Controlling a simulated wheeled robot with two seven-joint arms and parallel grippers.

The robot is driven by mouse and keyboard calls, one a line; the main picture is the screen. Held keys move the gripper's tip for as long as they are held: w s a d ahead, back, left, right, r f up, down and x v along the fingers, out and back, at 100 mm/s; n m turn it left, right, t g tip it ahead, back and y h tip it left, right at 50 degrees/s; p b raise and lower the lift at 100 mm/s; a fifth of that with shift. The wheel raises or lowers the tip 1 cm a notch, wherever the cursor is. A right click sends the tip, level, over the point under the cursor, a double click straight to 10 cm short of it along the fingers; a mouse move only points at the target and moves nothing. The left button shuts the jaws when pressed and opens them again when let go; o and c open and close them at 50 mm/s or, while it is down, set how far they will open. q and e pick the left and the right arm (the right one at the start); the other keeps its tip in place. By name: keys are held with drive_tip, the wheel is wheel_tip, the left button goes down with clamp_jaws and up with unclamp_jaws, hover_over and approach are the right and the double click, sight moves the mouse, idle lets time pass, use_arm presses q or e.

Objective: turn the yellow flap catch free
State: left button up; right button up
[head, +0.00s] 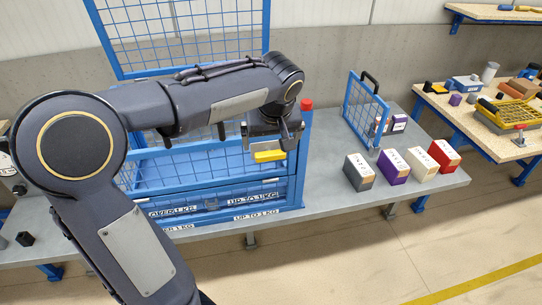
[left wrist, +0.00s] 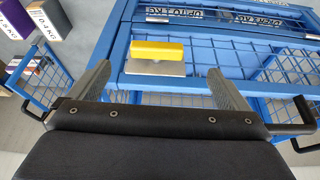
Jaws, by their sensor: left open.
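The yellow flap catch (head: 269,155) sits at the upper front of the blue mesh cage (head: 205,185), near its right end. In the left wrist view it is a yellow bar (left wrist: 158,49) with a grey metal plate below it, lying along the blue frame rail. My left gripper (head: 272,138) is just above the catch in the head view and hides part of its surroundings. In the left wrist view my left gripper (left wrist: 160,68) is open, with one finger on each side of the catch and apart from it. My right gripper is not in view.
A red-topped post (head: 306,104) stands just right of my gripper. Several small boxes, including a purple one (head: 393,166), stand on the grey bench to the right. A blue mesh gate (head: 363,110) stands behind them.

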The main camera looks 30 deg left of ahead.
sight(271, 153)
use_arm(q)
drive_tip(key=x, duration=0.4)
drive_tip(key=w+x, duration=0.1)
drive_tip(key=x, duration=0.3)
drive_tip(key=shift+w+a+r, duration=0.1)
drive_tip(key=shift+a, duration=0.15)
drive_tip(key=c, duration=1)
